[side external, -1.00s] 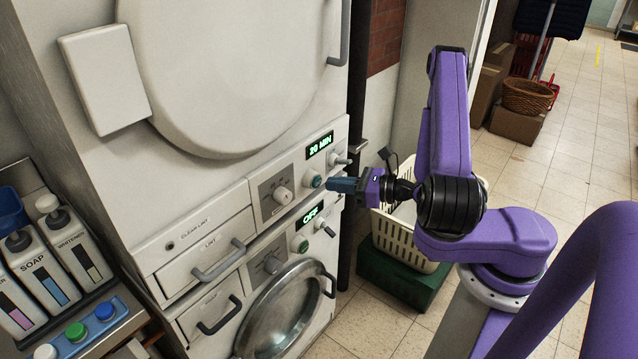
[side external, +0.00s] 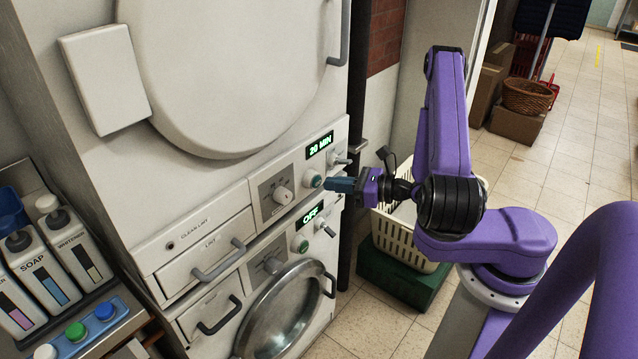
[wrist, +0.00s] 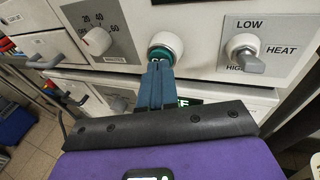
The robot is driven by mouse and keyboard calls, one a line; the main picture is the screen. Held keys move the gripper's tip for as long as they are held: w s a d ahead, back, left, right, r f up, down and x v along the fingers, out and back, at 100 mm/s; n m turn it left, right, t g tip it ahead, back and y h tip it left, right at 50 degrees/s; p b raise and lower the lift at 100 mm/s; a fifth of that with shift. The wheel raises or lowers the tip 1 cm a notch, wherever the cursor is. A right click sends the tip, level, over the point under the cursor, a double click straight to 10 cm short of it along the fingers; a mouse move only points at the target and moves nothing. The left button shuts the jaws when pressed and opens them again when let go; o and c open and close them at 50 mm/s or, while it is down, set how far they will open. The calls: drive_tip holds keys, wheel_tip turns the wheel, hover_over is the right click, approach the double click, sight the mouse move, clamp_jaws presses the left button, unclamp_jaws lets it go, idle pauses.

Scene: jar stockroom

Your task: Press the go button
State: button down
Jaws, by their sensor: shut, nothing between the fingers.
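The go button is a round green button with a white surround. It sits on the upper control panel in the side external view (side external: 314,181), below the lit "20 MIN" display (side external: 320,146). The wrist view shows it straight ahead (wrist: 161,51), its lower part hidden by my fingertips. My gripper (side external: 328,184), with blue-grey fingers, is shut and empty. The fingertips also show in the wrist view (wrist: 159,68), right at the button's face. I cannot tell whether they touch it.
A dial (side external: 283,195) is left of the button, and a heat knob (wrist: 243,48) is right of it. A lower panel has a similar green button (side external: 300,244) and an "OFF" display (side external: 313,213). A laundry basket (side external: 405,235) stands behind my gripper.

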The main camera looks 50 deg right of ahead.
drive_tip(key=shift+w+a+f, duration=0.1)
drive_tip(key=shift+w+a, duration=0.15)
drive_tip(key=shift+w, duration=0.35)
idle(0.3)
drive_tip(key=v, duration=0.9)
idle(0.7)
